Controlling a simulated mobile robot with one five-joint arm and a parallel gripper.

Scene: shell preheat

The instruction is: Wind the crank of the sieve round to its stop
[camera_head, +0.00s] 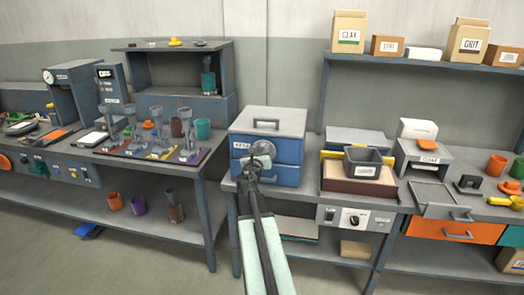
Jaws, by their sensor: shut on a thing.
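The sieve appears to be the blue box (284,151) with a grey lid and top handle, at the middle of the picture. A small white label on its front is too small to read surely. A round grey crank hub shows on its front, left of centre. My gripper (262,163) is at this front face, shut on the crank (245,160). I cannot tell the crank's exact angle.
To the left, a bench holds stands on coloured mats (148,150) and several cups. Right of the box are a grey bin (369,163) on a brown block and a small grey table-like stand (424,152). A shelf (425,61) with bags and boxes hangs above.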

